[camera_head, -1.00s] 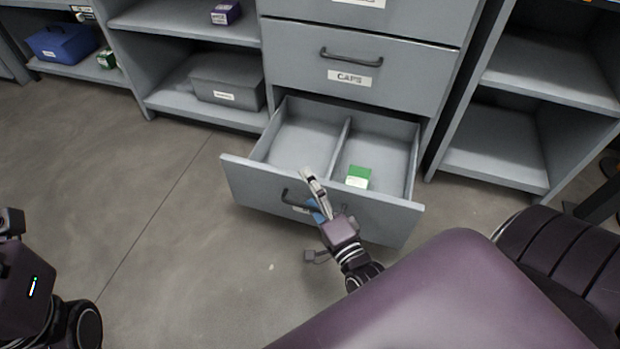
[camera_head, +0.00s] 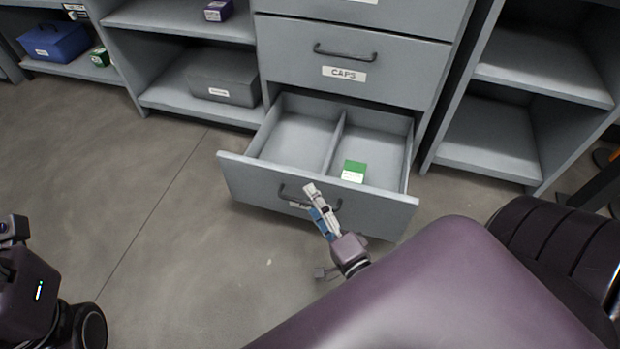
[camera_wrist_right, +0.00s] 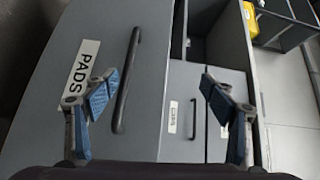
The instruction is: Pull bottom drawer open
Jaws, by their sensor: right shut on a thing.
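The bottom drawer (camera_head: 250,178) is a grey drawer pulled out of its cabinet, with two compartments and a small green box (camera_head: 353,171) in the right one. Its dark bar handle (camera_head: 290,197) is on the front; the wrist view shows the handle (camera_wrist_right: 128,80) beside a PADS label (camera_wrist_right: 84,68). My right gripper (camera_head: 312,196) is at the handle, and in the wrist view its blue-padded fingers (camera_wrist_right: 158,92) lie on either side of it. It is shut on the handle, though the contact itself is not clear. My left gripper's fingers are not visible.
The closed CAPS drawer (camera_head: 395,78) is directly above. Open shelves stand on both sides, with a grey box (camera_head: 222,80) and a blue box (camera_head: 53,42) at left. The floor (camera_head: 180,260) left of the drawer is clear.

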